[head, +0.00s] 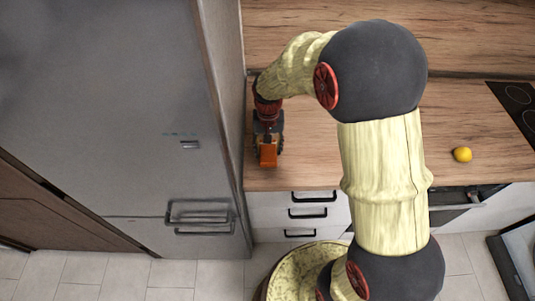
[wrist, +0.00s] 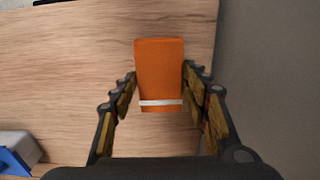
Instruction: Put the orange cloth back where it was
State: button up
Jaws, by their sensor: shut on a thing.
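The orange cloth (head: 267,156) is a folded block at the left end of the wooden counter, near its front edge. In the wrist view the cloth (wrist: 159,65) stands out clearly, with a white band across its lower part. My gripper (head: 267,142) points down at it, and in the wrist view my gripper (wrist: 160,76) has one finger on each side of it, shut on it. I cannot tell whether the cloth touches the counter or hangs just above it.
A tall grey fridge (head: 120,110) and its side panel (head: 228,70) stand close to the left. A yellow lemon (head: 462,155) lies on the counter (head: 310,160) to the right, near a black hob (head: 518,100). A blue and grey object (wrist: 14,152) shows at the wrist view's lower left.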

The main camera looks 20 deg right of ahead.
aim_at(268, 149)
jog(key=shift+w+f, duration=0.15)
jog(key=shift+f, duration=0.1)
jog(key=shift+w+f+b, duration=0.1)
jog(key=shift+f+b, duration=0.4)
jog(key=shift+f, duration=1.05)
jog(key=shift+f, duration=0.1)
jog(key=o, duration=1.1)
